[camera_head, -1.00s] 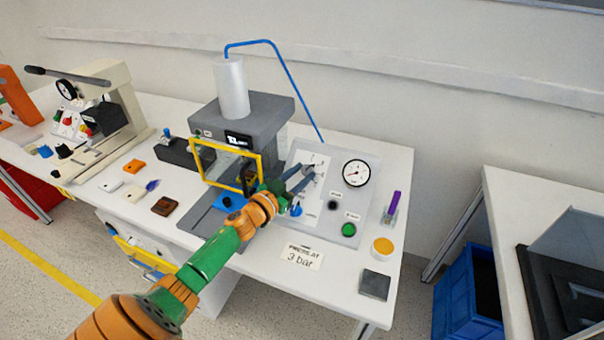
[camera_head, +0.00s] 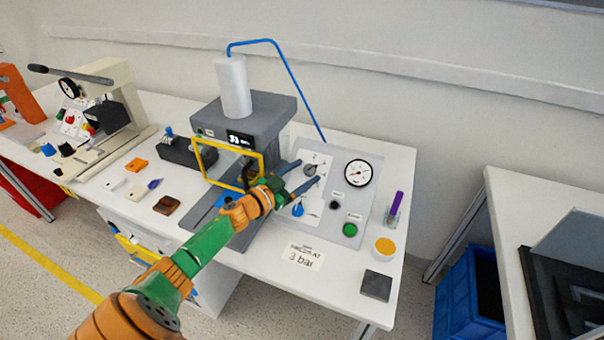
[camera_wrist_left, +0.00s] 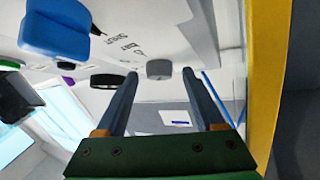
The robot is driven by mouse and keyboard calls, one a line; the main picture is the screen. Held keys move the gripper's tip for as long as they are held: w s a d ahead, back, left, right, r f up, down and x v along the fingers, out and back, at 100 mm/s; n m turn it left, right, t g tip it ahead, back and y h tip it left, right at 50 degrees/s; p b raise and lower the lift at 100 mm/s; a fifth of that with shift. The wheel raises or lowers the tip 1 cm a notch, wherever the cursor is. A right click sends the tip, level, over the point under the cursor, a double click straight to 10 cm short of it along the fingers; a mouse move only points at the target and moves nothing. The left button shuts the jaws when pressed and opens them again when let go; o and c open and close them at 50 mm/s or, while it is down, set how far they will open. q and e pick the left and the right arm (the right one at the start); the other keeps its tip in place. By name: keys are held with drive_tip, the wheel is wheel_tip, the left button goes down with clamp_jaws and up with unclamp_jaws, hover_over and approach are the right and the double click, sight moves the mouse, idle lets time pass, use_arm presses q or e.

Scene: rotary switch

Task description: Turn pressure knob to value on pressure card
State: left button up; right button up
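The pressure card (camera_head: 303,257) lies at the table's front edge and reads 3 bar. A grey knob (camera_head: 311,169) sits on the light sloped panel (camera_head: 370,208), beside a round white gauge (camera_head: 358,173). The gauge needle is too small to read surely. A blue knob (camera_head: 298,210) sits lower on the panel. My left gripper (camera_head: 305,174) is open, its two fingers apart near the grey knob. In the left wrist view the grey knob (camera_wrist_left: 159,69) appears between the fingertips, with a visible gap to each. The blue knob (camera_wrist_left: 58,28) is at upper left. My right gripper is out of view.
A grey press with a yellow-framed guard (camera_head: 263,165) stands just left of the panel. A green button (camera_head: 350,229) and a black button (camera_head: 335,205) are on the panel. A purple marker (camera_head: 394,206) and an orange-topped pot (camera_head: 385,246) stand to the right.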

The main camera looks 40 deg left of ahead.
use_arm(q)
drive_tip(key=s, duration=0.4)
drive_tip(key=s+a, duration=0.1)
drive_tip(key=s, duration=0.2)
drive_tip(key=shift+r+p, duration=0.2)
drive_tip(key=shift+p, duration=0.1)
